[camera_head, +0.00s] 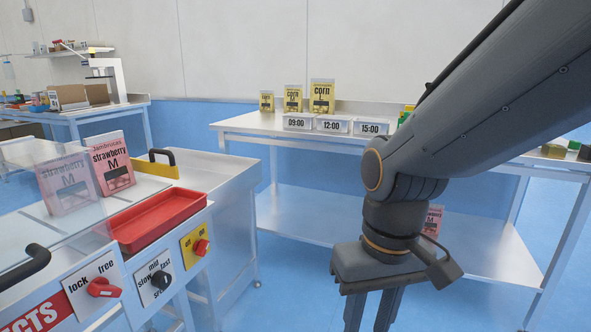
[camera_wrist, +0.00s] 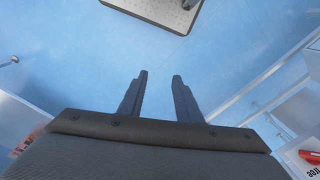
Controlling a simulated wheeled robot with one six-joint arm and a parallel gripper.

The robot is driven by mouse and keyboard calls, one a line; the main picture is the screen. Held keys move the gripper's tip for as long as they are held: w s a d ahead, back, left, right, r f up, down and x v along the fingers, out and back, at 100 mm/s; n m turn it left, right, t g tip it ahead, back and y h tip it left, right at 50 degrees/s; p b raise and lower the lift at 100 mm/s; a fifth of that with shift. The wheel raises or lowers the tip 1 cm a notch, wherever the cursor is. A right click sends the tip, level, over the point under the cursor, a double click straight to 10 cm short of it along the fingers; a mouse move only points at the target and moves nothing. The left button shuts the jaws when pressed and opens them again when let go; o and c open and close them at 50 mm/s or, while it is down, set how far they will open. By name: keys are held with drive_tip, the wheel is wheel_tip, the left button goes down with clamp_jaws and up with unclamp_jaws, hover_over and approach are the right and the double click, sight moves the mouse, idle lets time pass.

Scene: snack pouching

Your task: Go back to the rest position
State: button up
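My gripper (camera_head: 371,312) hangs pointing down in the head view, in front of the low shelf of the table at the back, over the blue floor. Its fingertips are cut off by the lower edge there. In the wrist view my gripper (camera_wrist: 160,78) shows two dark fingers apart with only blue floor between them. It is open and empty. My arm comes in from the upper right and hides part of the back table.
The machine at left bears a red tray (camera_head: 160,217), strawberry pouches (camera_head: 112,163) and a yellow-black handle (camera_head: 162,158). The back table (camera_head: 250,125) holds corn pouches (camera_head: 322,95) and time labels (camera_head: 333,125). A pink pouch (camera_head: 432,220) is on its lower shelf. Clear floor lies between.

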drive_tip(key=d+r+m+p, duration=0.2)
drive_tip(key=d+r+p, duration=0.6)
drive_tip(key=p, duration=0.7)
drive_tip(key=shift+d+r+m+h+p, duration=0.15)
drive_tip(key=shift+d+m+h+p, duration=0.15)
drive_tip(key=shift+p, duration=0.1)
drive_tip(key=shift+a, duration=0.1)
